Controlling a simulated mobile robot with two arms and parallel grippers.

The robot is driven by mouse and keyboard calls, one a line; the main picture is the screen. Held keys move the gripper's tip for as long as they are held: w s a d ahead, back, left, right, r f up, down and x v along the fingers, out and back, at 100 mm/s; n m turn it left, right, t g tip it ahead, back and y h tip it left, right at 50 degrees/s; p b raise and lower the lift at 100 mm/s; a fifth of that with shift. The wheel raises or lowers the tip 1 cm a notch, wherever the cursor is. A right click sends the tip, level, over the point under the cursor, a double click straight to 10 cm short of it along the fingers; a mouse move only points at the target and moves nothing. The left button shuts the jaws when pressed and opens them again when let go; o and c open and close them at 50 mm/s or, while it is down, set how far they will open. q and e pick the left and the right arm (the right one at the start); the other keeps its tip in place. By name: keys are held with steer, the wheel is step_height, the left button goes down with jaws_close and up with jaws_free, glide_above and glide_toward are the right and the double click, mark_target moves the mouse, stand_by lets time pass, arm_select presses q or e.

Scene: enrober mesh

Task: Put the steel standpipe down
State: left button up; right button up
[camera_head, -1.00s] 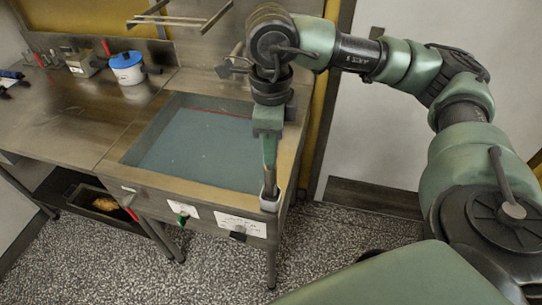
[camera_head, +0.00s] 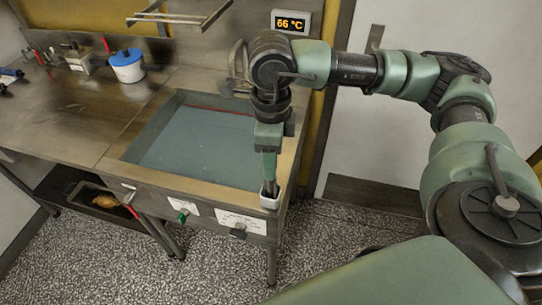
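My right gripper (camera_head: 269,186) points down at the near right corner of the tank (camera_head: 176,186) and shows nearly edge-on. A small dark grey piece at its tips reaches a white, cup-like block (camera_head: 270,201) on the tank's rim. I cannot tell whether this piece is the steel standpipe or the fingertips, or whether the fingers are closed. No standpipe shows clearly elsewhere. My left gripper is not in view.
Blue-grey liquid (camera_head: 200,145) fills the tank. A steel counter (camera_head: 70,112) to the left holds a white tub with a blue lid (camera_head: 127,66). A display (camera_head: 291,22) behind my arm reads 66 °C.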

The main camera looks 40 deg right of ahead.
steer(key=shift+r, duration=0.4)
step_height(320, 180, up, 12)
steer(key=shift+f+b, duration=0.2)
steer(key=shift+b, duration=0.4)
